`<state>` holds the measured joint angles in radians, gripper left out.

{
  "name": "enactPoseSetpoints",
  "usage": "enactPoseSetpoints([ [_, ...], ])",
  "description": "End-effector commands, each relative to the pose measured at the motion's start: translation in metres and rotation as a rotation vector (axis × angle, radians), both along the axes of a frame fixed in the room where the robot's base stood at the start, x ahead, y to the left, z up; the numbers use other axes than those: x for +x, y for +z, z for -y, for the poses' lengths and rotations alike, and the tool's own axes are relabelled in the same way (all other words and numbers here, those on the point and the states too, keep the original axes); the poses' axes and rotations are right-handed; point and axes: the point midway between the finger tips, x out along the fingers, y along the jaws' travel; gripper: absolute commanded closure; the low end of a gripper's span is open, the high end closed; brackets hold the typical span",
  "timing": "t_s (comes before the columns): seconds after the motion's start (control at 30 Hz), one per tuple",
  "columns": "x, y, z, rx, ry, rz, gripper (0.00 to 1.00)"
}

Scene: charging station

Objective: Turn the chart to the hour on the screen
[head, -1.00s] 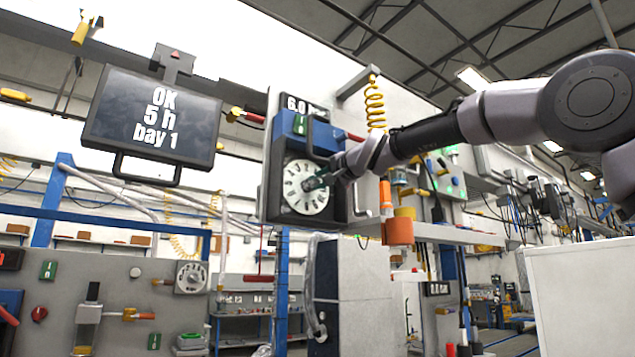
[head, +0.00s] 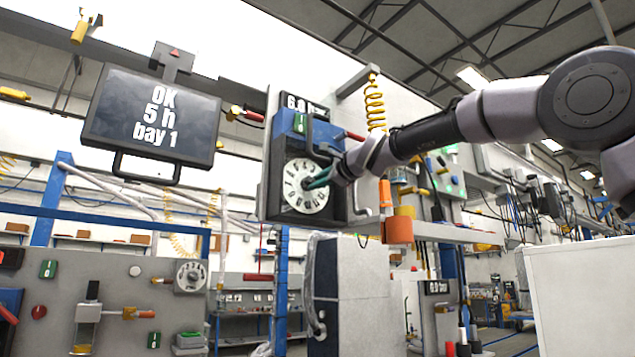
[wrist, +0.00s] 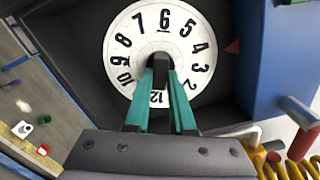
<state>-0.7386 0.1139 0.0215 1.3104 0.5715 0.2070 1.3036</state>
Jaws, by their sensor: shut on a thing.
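The screen (head: 152,118) at the upper left of the head view reads "OK", "5 h", "bay 1". The chart, a round white dial with black hour numbers (head: 300,197), is on a dark box right of it. In the wrist view the chart (wrist: 125,78) shows 6 at the top and 12 at the bottom. A red triangle (wrist: 232,46) sits beyond its right edge, closest to the 4. My gripper (wrist: 161,65) is shut on the dark knob at the chart's centre; its teal fingers hide part of the lower numbers. In the head view my gripper (head: 318,180) reaches in from the right.
A blue housing (wrist: 275,50) stands right of the chart, with a red handle (wrist: 302,112) and a yellow coiled hose (wrist: 290,168) near my gripper. A grey panel with controls (head: 120,290) is at the lower left.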

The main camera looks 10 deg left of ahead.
Motion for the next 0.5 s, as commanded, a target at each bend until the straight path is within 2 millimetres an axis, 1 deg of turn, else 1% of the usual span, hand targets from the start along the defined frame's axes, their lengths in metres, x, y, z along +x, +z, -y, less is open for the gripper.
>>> enactPoseSetpoints([
  [0.2,0.0003,-0.0028,-0.0004,0.13,0.001,-0.159,1.0],
  [0.5,0.0007,-0.0037,-0.0001,0.288,0.0,-0.344,1.0],
])
